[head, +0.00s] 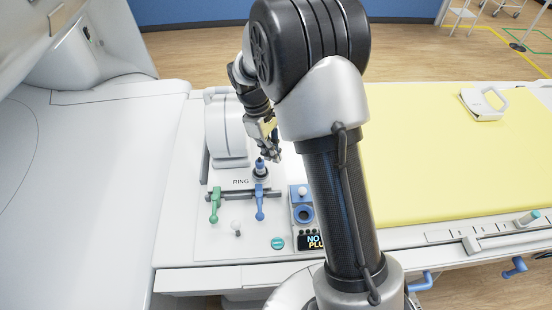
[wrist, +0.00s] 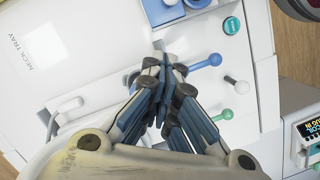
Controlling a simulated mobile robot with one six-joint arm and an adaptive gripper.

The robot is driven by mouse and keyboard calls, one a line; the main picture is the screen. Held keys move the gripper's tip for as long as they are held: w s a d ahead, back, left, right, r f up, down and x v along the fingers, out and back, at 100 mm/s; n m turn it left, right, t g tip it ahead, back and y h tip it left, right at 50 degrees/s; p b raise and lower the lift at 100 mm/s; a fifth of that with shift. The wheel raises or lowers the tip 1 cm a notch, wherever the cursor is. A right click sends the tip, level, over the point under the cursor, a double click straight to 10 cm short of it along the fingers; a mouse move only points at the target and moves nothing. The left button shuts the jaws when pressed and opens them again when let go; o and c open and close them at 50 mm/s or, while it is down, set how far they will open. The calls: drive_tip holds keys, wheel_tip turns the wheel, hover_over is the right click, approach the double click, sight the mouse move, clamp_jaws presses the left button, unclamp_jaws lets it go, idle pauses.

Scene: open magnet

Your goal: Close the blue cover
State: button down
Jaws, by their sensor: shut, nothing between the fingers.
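A blue panel with a white knob, which looks like the blue cover (head: 301,192), is on the small control block right of the levers in the head view. A round blue socket (head: 303,214) shows just in front of it, uncovered. In the wrist view a blue piece (wrist: 158,13) of this block is at the top edge, partly cut off. I cannot tell how the cover is hinged. My gripper (head: 271,155) is shut and empty, above the white deck near the upright blue-tipped post (head: 260,167). In the wrist view my fingertips (wrist: 165,62) meet, apart from the blue piece.
A blue lever (head: 260,203), a green lever (head: 215,205), a white knob (head: 237,228) and a teal button (head: 278,243) stand close by. A white neck tray (head: 228,135) is left of my gripper. A yellow mat (head: 440,160) lies on the right.

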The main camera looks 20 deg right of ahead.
drive_tip(key=b, duration=0.2)
approach(292, 192)
drive_tip(key=f, duration=0.1)
drive_tip(key=w+a+f, duration=0.2)
drive_tip(key=shift+f, duration=0.2)
drive_tip(key=shift+s+d+f, duration=0.15)
drive_tip(key=shift+s+d, duration=0.5)
drive_tip(key=shift+s, duration=0.05)
drive_tip(key=shift+s+d+f, duration=0.2)
drive_tip(key=shift+s+d, duration=0.45)
drive_tip(key=shift+s, duration=0.05)
